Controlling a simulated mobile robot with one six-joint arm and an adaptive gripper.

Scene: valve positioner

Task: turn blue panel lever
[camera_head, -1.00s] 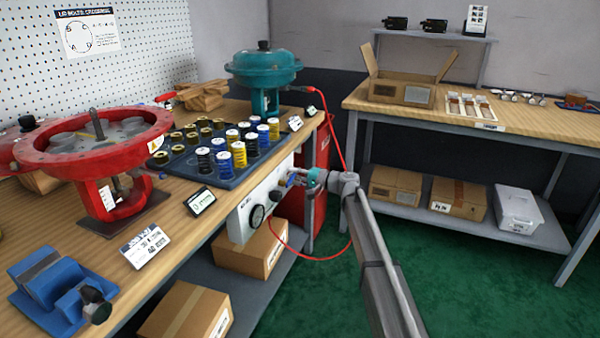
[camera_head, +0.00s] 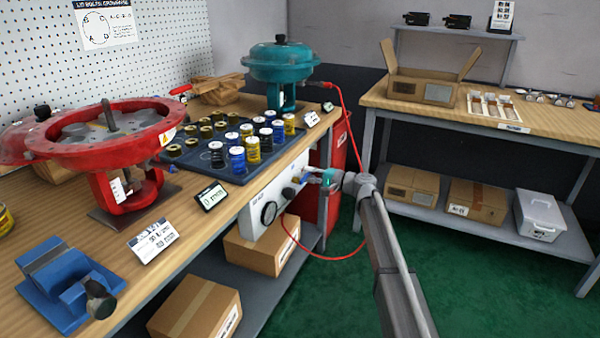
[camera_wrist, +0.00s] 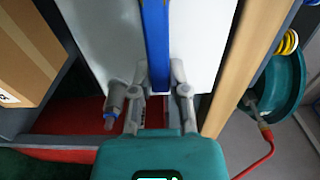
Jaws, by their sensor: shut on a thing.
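The blue lever (camera_wrist: 156,45) shows in the wrist view as a long blue bar in front of the white panel (camera_wrist: 105,30). My gripper (camera_wrist: 158,80) is shut on the blue lever, with one finger on each side of it. In the head view my gripper (camera_head: 312,175) reaches the face of the white panel (camera_head: 258,196) under the bench edge. The lever is small there and partly hidden by my gripper, so its angle is hard to tell.
A grey fitting with a blue tip (camera_wrist: 114,104) is close to my left finger. A red hose (camera_head: 347,120) hangs from the teal actuator (camera_head: 284,62) past my gripper. The wooden bench edge (camera_wrist: 232,65) runs close alongside. Cardboard boxes (camera_head: 262,247) stand below; green floor is open.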

